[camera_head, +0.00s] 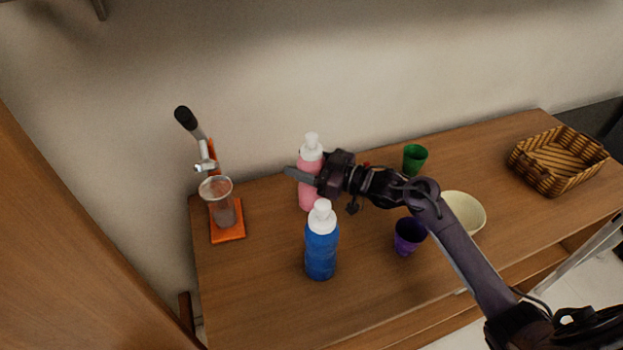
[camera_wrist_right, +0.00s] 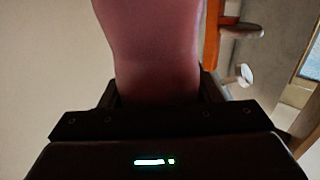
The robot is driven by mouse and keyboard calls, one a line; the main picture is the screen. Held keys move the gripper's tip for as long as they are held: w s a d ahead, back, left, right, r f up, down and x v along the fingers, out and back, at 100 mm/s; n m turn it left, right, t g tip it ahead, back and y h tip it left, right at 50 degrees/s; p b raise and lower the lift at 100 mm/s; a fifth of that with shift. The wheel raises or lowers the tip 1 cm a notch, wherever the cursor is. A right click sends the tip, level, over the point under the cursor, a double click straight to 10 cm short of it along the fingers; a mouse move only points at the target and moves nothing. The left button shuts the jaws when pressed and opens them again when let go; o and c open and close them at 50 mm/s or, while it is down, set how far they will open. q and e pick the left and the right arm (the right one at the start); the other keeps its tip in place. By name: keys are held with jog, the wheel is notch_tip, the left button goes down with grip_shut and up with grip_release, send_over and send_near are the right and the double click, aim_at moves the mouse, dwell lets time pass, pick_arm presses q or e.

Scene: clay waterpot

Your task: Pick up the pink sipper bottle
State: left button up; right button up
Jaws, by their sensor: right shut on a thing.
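The pink sipper bottle (camera_head: 308,168) with a white cap stands upright at the back of the wooden table in the head view. My right gripper (camera_head: 305,180) reaches it from the right and is shut on its middle. In the right wrist view the pink bottle (camera_wrist_right: 150,50) fills the space between the fingers of my right gripper (camera_wrist_right: 160,95). I cannot tell whether its base touches the table, as the blue bottle covers part of the area in front. My left gripper is not in view.
A blue bottle (camera_head: 321,245) stands just in front. An orange juicer (camera_head: 228,236) with a glass is at the left. A green cup (camera_head: 414,158), purple cup (camera_head: 408,238), cream bowl (camera_head: 466,212) and wicker basket (camera_head: 556,162) are to the right. The table's front left (camera_head: 250,310) is clear.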

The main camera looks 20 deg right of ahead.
jog(key=shift+c, duration=1.4)
jog(key=shift+r, duration=0.15)
